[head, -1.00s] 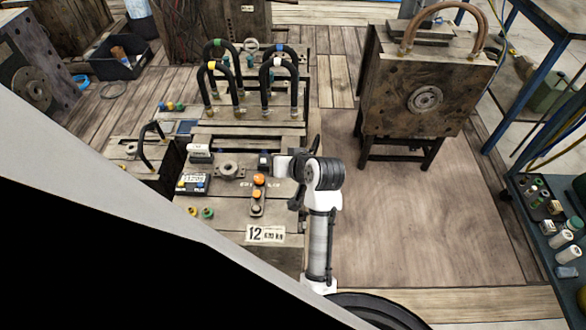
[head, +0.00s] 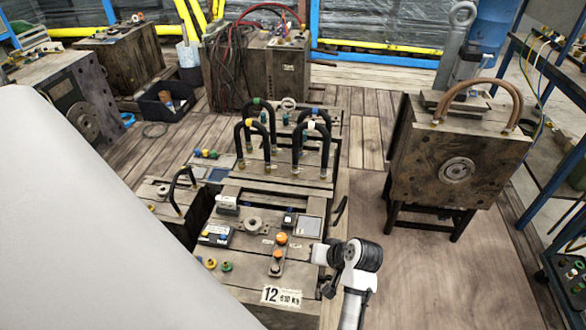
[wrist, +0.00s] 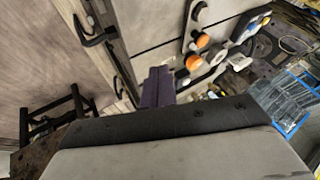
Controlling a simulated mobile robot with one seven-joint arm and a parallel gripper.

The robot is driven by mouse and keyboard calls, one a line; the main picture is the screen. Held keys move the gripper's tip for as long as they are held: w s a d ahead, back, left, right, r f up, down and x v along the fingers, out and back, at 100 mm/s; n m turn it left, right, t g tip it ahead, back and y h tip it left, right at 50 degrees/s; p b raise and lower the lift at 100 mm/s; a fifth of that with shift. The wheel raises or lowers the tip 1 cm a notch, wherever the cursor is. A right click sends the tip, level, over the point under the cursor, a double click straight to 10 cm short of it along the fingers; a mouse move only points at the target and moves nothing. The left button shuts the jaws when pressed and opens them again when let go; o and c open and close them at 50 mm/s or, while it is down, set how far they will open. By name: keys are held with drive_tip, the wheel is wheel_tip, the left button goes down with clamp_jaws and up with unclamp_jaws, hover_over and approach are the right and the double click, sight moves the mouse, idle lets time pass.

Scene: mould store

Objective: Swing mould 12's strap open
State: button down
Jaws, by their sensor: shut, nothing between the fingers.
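Mould 12 (head: 258,277) is a worn grey-brown block, labelled 12 (head: 282,296) at its near edge. A small metal strap (head: 277,269) with two orange knobs (head: 281,239) lies on its top near the right edge. Both knobs also show in the wrist view (wrist: 203,41). My gripper (head: 320,254) is just right of the strap at the mould's right edge. In the wrist view its purple-grey fingers (wrist: 160,74) are closed together and empty, close to the lower orange knob. Contact cannot be told.
Black hose loops (head: 254,133) stand on the block behind. Another mould (head: 455,150) stands on a dark stand at right. A digital display box (head: 216,235) and coloured caps (head: 226,267) sit left of the strap. Floor right of mould 12 is clear.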

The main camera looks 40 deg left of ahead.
sight(278, 257)
drive_tip(key=x, duration=0.6)
drive_tip(key=shift+r, duration=0.1)
drive_tip(key=a, duration=0.1)
drive_tip(key=s+a+p, duration=0.1)
drive_tip(key=a, duration=0.1)
drive_tip(key=shift+s+f+p, duration=0.2)
drive_tip(key=shift+s+p, duration=0.1)
drive_tip(key=shift+p, duration=0.05)
drive_tip(key=shift+s+a+f, duration=0.1)
drive_tip(key=shift+s+a, duration=0.15)
drive_tip(key=shift+a, duration=0.15)
drive_tip(key=shift+w+a+n, duration=0.1)
drive_tip(key=shift+n, duration=0.2)
